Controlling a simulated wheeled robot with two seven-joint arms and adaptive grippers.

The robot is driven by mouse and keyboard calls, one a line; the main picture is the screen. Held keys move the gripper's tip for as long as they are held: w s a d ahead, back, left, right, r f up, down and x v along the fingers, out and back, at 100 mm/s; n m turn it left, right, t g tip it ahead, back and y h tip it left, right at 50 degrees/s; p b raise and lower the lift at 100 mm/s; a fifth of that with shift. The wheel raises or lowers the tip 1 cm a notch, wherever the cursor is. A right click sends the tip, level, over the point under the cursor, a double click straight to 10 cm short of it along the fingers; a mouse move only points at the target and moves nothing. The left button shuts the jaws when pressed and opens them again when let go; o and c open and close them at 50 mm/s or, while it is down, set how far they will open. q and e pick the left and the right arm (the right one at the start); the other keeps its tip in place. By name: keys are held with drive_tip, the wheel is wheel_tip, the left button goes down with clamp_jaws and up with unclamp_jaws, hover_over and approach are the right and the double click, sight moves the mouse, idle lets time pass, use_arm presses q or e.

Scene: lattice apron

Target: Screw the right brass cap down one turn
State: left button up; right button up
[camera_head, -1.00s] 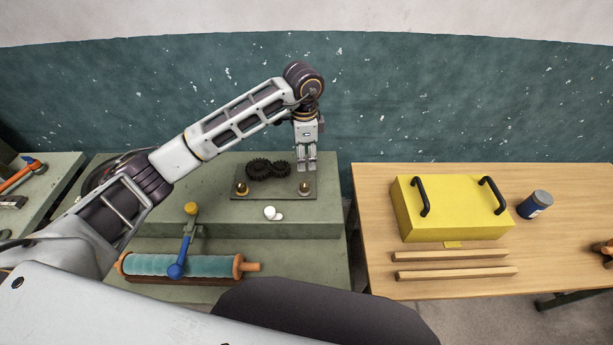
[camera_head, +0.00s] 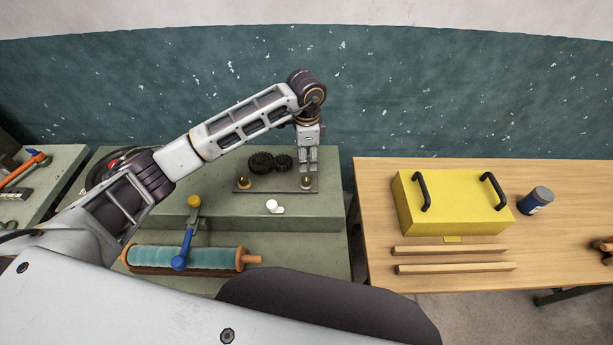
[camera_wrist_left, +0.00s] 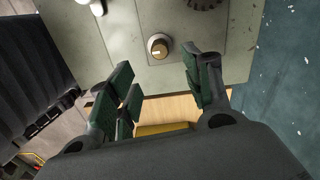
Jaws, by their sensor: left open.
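The right brass cap (camera_head: 306,183) sits on the right part of a grey plate (camera_head: 275,187) on a green raised block. In the left wrist view the brass cap (camera_wrist_left: 158,47) shows on a pale round base, in line with the gap between the fingers. The left brass cap (camera_head: 243,182) sits at the plate's other end. My left gripper (camera_head: 307,171) points down just above the right cap. Its fingers (camera_wrist_left: 160,85) are apart with nothing between them; I cannot tell whether the tips reach the cap's sides. My right gripper is out of view.
A white knob (camera_head: 272,206) is in front. A teal roller (camera_head: 205,259) and a blue-handled lever (camera_head: 185,245) are nearer. A yellow box (camera_head: 450,205) stands on the wooden table (camera_head: 375,235).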

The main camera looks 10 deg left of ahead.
sight(306, 177)
use_arm(q)
drive_tip(key=shift+f+p, duration=0.9)
drive_tip(key=shift+f, duration=4.25)
drive_tip(key=shift+c, duration=0.4)
drive_tip(key=c, duration=1)
